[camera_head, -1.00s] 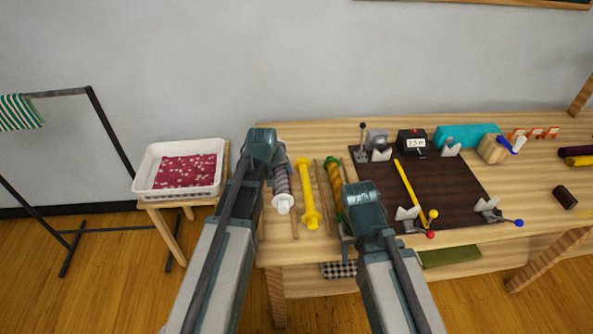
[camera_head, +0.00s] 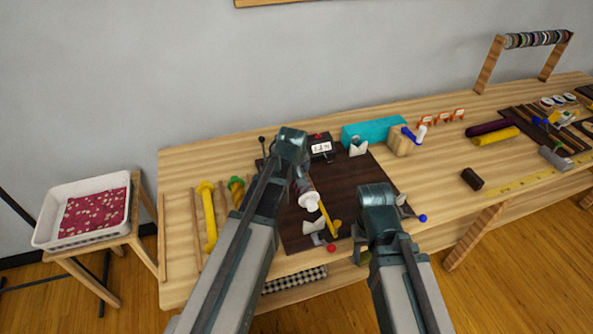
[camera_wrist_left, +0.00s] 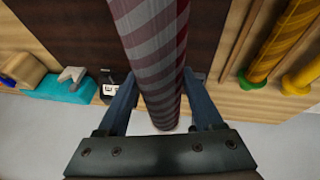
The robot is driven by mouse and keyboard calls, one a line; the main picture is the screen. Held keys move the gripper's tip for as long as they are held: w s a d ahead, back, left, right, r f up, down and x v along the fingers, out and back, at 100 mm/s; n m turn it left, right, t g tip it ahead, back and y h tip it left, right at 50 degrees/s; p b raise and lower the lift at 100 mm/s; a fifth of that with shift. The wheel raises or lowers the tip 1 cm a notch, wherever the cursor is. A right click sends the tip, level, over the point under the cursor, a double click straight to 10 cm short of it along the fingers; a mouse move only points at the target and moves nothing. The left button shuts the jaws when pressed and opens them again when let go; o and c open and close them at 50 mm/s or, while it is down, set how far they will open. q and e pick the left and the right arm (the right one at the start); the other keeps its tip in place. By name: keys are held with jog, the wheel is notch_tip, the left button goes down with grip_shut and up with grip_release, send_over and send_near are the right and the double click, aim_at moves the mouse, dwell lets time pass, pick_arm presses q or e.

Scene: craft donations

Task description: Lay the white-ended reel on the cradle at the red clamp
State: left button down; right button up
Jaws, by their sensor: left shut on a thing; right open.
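The white-ended reel, wound with mauve and grey striped cloth, is in my left gripper (camera_wrist_left: 162,110); its striped roll (camera_wrist_left: 155,50) runs between the two fingers in the left wrist view. In the head view its white end (camera_head: 309,201) shows below my left wrist, above the dark mat (camera_head: 345,180). The red clamp's knob (camera_head: 331,247) is at the mat's front edge, with a pale V-shaped cradle (camera_head: 313,227) beside it, just below the white end in the picture. My right gripper (camera_head: 360,245) is open near the table's front edge, right of the red clamp; its fingertips are largely hidden.
A yellow bar (camera_head: 327,218) stands close to the reel's white end. A yellow reel (camera_head: 208,215) and a green-ended reel (camera_head: 237,188) lie left of the mat. A blue-knobbed clamp (camera_head: 422,218) is on the right. A teal block (camera_head: 372,131) lies behind.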

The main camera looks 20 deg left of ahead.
pick_arm(q)
jog(key=shift+w+d, duration=0.35)
jog(key=shift+d, duration=0.25)
pick_arm(e)
jog(key=shift+w+d, duration=0.2)
jog(key=shift+d, duration=0.25)
pick_arm(q)
notch_tip(320, 180, down, 8)
jog(key=b, duration=0.8)
jog(key=shift+f, duration=0.15)
pick_arm(e)
notch_tip(320, 180, down, 8)
jog(key=shift+f, duration=0.15)
pick_arm(q)
grip_release()
jog(key=p+v, duration=1.2)
jog(key=v, duration=0.2)
pick_arm(e)
notch_tip(320, 180, up, 13)
jog(key=shift+f, duration=0.2)
